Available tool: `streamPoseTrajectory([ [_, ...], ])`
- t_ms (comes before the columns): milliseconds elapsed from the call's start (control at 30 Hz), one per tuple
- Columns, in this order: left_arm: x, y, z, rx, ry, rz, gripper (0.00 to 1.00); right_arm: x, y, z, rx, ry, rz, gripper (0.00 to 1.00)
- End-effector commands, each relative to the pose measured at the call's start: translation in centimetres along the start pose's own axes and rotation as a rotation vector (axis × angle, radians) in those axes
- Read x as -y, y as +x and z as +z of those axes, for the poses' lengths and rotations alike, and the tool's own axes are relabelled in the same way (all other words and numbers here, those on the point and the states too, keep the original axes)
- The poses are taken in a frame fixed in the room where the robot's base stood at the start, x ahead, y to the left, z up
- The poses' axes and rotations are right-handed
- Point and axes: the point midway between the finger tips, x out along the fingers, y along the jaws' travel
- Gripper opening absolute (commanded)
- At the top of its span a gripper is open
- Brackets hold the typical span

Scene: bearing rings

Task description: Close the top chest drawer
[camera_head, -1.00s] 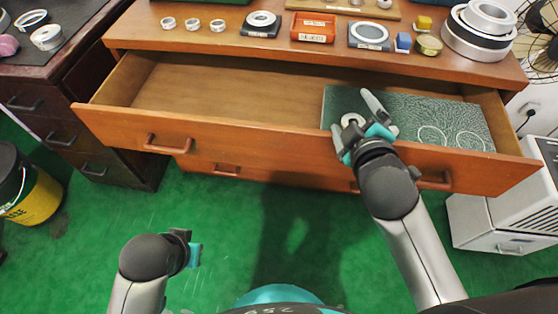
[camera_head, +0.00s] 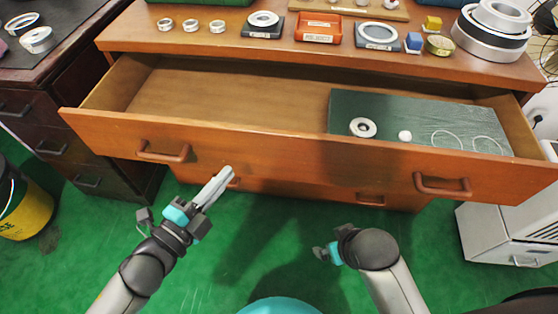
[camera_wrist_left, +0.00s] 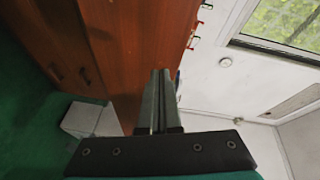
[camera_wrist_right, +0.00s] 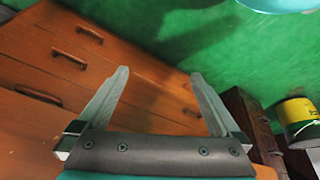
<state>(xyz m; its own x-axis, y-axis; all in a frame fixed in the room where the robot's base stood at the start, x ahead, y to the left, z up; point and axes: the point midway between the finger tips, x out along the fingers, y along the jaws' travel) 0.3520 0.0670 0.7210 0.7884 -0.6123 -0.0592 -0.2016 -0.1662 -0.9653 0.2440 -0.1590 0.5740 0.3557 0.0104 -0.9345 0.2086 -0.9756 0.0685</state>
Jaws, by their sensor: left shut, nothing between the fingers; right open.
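The top chest drawer (camera_head: 285,148) is pulled out, its wooden front facing me with a handle at the left (camera_head: 163,151) and one at the right (camera_head: 442,185). Inside, a dark green mat (camera_head: 385,108) lies at the right, with a bearing ring (camera_head: 362,128), a small white ball (camera_head: 405,136) and two thin rings on it. My left gripper (camera_head: 218,184) is shut and empty, just in front of and below the drawer front, right of the left handle. My right gripper (camera_wrist_right: 162,95) is open and empty; in the head view it is low in front of the chest, apart from the drawer.
The chest top (camera_head: 225,42) holds rings, an orange tray (camera_head: 318,28) and stacked large rings (camera_head: 492,32). A dark desk (camera_head: 62,58) and a yellow-black bucket (camera_head: 25,205) stand left. A white cabinet (camera_head: 500,225) stands right. Green floor is clear in front.

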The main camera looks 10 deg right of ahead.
Motion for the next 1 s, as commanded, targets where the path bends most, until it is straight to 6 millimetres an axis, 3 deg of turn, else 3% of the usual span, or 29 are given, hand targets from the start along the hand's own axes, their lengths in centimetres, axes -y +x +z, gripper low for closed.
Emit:
streamPoseTrajectory([
  [200, -2.7, -1.6, -4.0, -0.301, 0.207, -0.003, 0.00, 0.8, 2.1, 1.9, 0.037, 0.034, -0.023, 1.00],
  [467, -3.7, -2.3, -5.7, -0.415, 0.270, -0.006, 0.00, 1.0, 2.5, 2.3, 0.047, 0.047, -0.030, 1.00],
  [667, -3.8, 0.2, -6.7, -0.415, 0.270, -0.011, 0.00, 0.9, 1.8, 1.7, 0.031, 0.047, -0.029, 1.00],
  [1000, -4.1, 6.2, -9.2, -0.412, 0.267, -0.010, 0.00, 0.7, -0.1, 0.6, -0.001, 0.048, -0.026, 1.00],
])
